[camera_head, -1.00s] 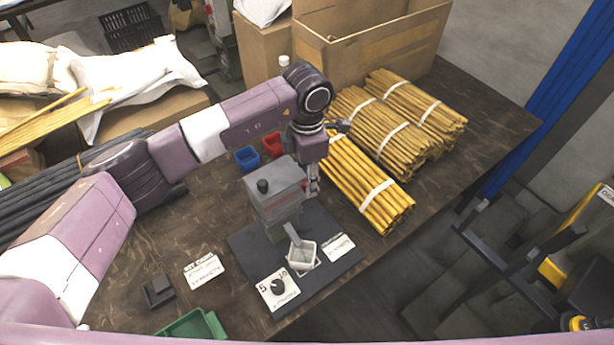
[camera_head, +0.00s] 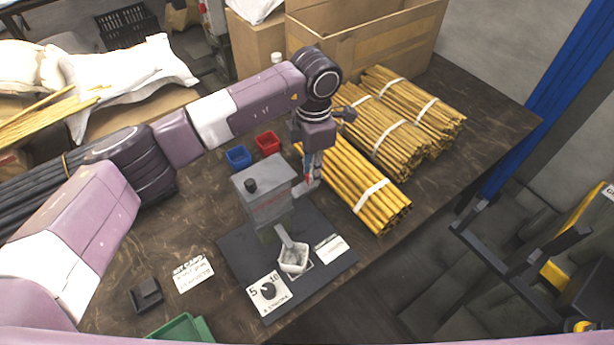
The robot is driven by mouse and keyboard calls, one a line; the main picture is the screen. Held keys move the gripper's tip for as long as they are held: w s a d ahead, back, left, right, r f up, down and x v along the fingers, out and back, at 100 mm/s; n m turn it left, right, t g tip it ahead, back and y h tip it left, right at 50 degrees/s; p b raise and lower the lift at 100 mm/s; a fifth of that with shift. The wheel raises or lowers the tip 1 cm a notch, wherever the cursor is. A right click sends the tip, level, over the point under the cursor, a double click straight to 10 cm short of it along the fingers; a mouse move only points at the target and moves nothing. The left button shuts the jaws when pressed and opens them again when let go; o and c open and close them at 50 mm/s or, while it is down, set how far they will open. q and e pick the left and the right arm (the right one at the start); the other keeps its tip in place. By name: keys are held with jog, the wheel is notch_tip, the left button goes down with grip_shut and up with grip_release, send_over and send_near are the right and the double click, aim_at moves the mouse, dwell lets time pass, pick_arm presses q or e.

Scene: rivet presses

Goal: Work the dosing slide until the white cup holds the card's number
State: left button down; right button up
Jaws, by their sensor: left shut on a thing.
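The grey dosing box (camera_head: 268,200) stands on a dark base plate (camera_head: 318,277). A chute leads from its front down to the white cup (camera_head: 294,259), which sits on a white-outlined square; its contents are too small to count. My left gripper (camera_head: 309,183) is at the box's right side, shut on what looks like the slide's end, mostly hidden by the fingers. The card (camera_head: 193,273) lies left of the plate; its writing is too small to read. A dial plate (camera_head: 268,291) marked 5 and 10 is at the plate's front. My right gripper is out of view.
A blue bin (camera_head: 238,157) and a red bin (camera_head: 267,143) stand behind the box. Bundled sticks (camera_head: 362,190) lie close to my gripper's right. A small black block (camera_head: 146,295) and a green tray (camera_head: 186,329) are at the front left.

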pick_arm(q)
jog(key=shift+w+d+r, duration=0.1)
jog(key=shift+d+r, duration=0.05)
jog(key=shift+d, duration=0.05)
jog(key=c, duration=2.1)
grip_release()
jog(key=shift+w, duration=0.1)
jog(key=shift+o, duration=1.4)
jog(key=shift+a+r, duration=0.1)
jog(key=shift+r, duration=0.4)
notch_tip(320, 180, up, 11)
jog(key=shift+f, duration=0.1)
